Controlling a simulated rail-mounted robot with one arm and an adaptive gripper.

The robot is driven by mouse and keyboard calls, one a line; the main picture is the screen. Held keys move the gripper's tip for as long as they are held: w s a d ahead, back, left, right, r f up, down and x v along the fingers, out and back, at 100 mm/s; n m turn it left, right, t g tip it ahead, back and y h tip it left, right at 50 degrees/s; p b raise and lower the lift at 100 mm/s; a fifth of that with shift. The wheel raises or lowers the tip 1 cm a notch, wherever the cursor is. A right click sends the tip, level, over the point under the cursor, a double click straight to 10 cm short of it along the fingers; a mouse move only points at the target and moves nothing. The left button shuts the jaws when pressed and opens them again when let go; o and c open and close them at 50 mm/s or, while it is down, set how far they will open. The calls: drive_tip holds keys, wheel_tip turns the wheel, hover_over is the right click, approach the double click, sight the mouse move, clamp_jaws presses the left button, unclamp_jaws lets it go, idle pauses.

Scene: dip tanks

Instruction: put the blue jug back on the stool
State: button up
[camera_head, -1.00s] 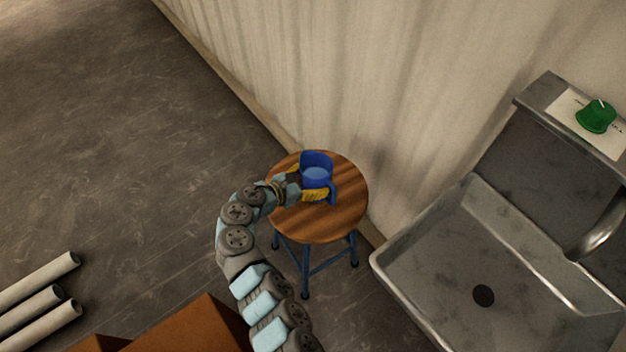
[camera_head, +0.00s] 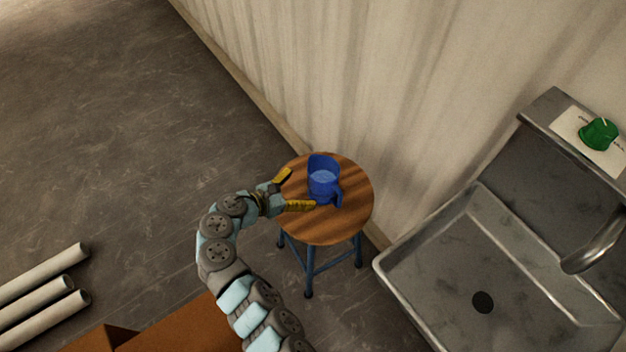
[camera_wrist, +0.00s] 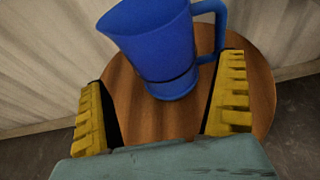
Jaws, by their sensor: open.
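The blue jug (camera_head: 323,181) stands upright on the round wooden seat of the stool (camera_head: 335,228), near the middle. Its handle points toward the lower right in the head view. Its inside shows a lighter blue surface. My gripper (camera_head: 297,190) is open, with yellow fingers spread, just left of the jug and apart from it. In the wrist view the jug (camera_wrist: 160,45) stands beyond the open fingertips, on the stool seat (camera_wrist: 150,118), with its handle on the right. My gripper (camera_wrist: 165,95) has nothing between its fingers.
A metal sink (camera_head: 440,262) with a drain and a curved spout (camera_head: 590,248) stands to the right. A pale wall (camera_head: 370,90) runs behind the stool. Pale pipes (camera_head: 45,290) lie at lower left.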

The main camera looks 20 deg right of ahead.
drive_tip(key=shift+p+v, duration=0.45)
drive_tip(key=shift+v, duration=1.75)
